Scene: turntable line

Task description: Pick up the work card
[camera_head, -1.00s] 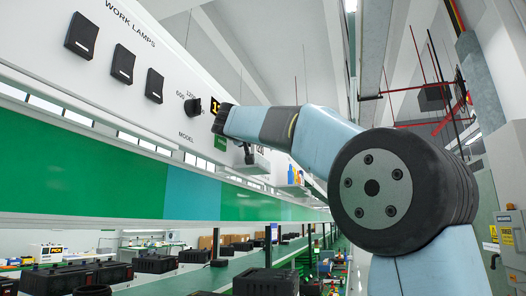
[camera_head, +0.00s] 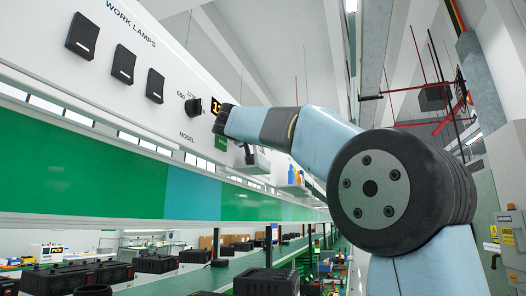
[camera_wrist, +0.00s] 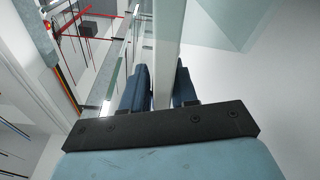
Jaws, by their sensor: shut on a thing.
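My gripper shows in the wrist view (camera_wrist: 161,80) with its two dark blue fingers close together. A pale, flat strip (camera_wrist: 166,45) runs up between the fingers, and they are shut on it. It appears to be the work card seen nearly edge-on; no print on it can be read.
A white panel (camera_head: 150,30) with black lamp switches (camera_head: 124,63) and a model knob (camera_head: 194,106) stands close at the left. Below it runs a green band (camera_head: 80,185). Black cases (camera_head: 155,263) stand on the line underneath.

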